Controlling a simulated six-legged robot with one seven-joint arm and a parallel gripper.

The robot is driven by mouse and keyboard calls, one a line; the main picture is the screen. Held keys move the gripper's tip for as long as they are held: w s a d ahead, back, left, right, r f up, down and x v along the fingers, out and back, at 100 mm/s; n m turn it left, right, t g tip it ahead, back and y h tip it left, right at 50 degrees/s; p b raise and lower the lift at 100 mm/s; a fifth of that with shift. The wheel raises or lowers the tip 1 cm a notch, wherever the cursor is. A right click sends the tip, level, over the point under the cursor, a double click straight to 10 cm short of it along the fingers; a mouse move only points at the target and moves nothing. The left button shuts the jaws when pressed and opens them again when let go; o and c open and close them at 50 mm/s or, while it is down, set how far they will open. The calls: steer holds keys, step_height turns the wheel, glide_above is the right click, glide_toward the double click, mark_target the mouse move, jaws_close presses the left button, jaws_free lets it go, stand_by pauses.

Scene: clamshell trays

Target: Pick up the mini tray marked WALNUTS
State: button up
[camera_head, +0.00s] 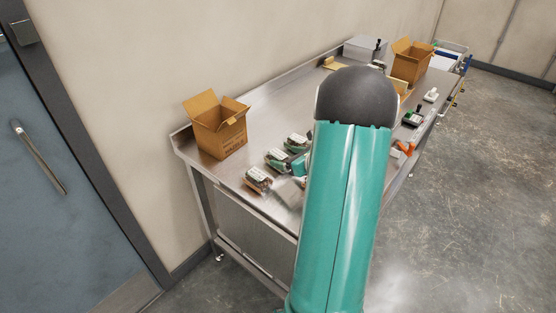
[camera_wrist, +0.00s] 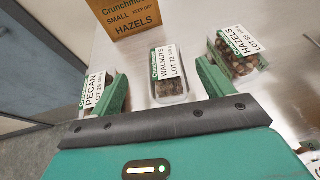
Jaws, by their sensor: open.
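The mini tray marked WALNUTS (camera_wrist: 168,72) lies on the steel table in the wrist view, a clear pack of brown nuts with a white label. My gripper (camera_wrist: 162,78) is open, with one green finger on each side of the tray's near part; whether they touch it I cannot tell. A PECAN tray (camera_wrist: 97,90) is just left of the left finger, partly hidden by it. A HAZELS tray (camera_wrist: 238,50) is right of the right finger. In the head view the WALNUTS tray seems to be the middle one (camera_head: 277,158) of three; my arm hides most of my gripper (camera_head: 299,166).
An open cardboard box (camera_head: 220,128) marked HAZELS stands behind the trays. Another open box (camera_head: 410,62) stands at the table's far end. A black-and-green item (camera_head: 413,118) and an orange item (camera_head: 404,148) lie along the right edge. Bare steel (camera_head: 275,103) lies right of the nearer box.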

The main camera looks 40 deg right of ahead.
mark_target(277, 153)
steer(key=x, duration=0.5)
steer(key=shift+d, duration=0.35)
steer(key=c, duration=1.1)
